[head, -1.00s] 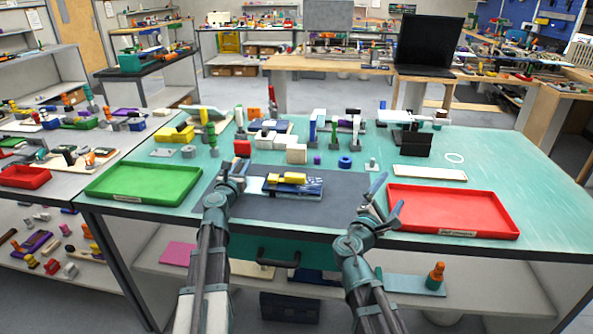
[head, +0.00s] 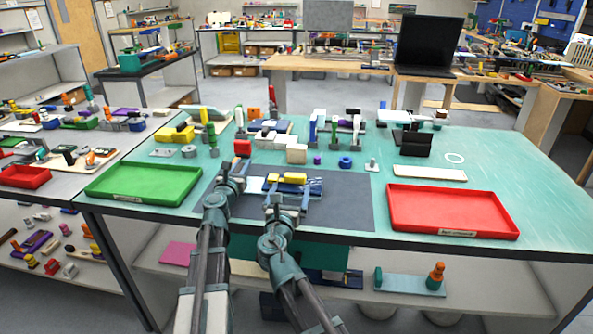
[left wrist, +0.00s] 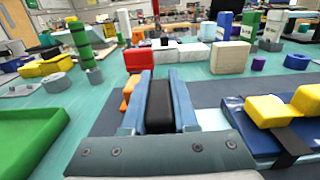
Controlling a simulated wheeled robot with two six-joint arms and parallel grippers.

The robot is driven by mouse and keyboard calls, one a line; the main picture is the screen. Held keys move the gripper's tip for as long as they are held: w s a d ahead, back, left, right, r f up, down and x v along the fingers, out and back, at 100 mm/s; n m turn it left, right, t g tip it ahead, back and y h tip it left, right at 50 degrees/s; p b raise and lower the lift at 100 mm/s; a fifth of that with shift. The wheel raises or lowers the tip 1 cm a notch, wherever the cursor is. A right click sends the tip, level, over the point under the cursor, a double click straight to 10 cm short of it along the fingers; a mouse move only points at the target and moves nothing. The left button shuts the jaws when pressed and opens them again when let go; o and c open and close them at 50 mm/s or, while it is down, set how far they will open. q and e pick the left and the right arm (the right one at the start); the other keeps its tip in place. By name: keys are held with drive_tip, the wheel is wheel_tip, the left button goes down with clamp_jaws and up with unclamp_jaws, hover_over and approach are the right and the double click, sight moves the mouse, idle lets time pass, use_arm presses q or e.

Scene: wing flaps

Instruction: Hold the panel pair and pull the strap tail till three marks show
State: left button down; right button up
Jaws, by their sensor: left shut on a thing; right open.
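The panel pair (head: 313,187) lies on the dark mat, blue with yellow blocks on top. In the left wrist view it is at the right (left wrist: 245,118), with a black strap (left wrist: 289,140) across it. My left gripper (head: 232,170) is at its left end. In the left wrist view my left gripper (left wrist: 160,95) is shut on a black block (left wrist: 160,107), beside a white piece (left wrist: 211,119) that reaches toward the blue panel. My right gripper (head: 288,203) is open at the near side of the panel pair. The strap tail and its marks cannot be made out.
A green tray (head: 101,199) stands at the left and a red tray (head: 392,222) at the right. Several blocks and fixtures, including a red block (head: 243,148), stand behind the mat (head: 345,210). The mat's right part is clear.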

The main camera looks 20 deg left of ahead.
sight(295, 178)
drive_tip(key=x, duration=1.1)
drive_tip(key=shift+w, duration=0.4)
drive_tip(key=shift+c, duration=0.3)
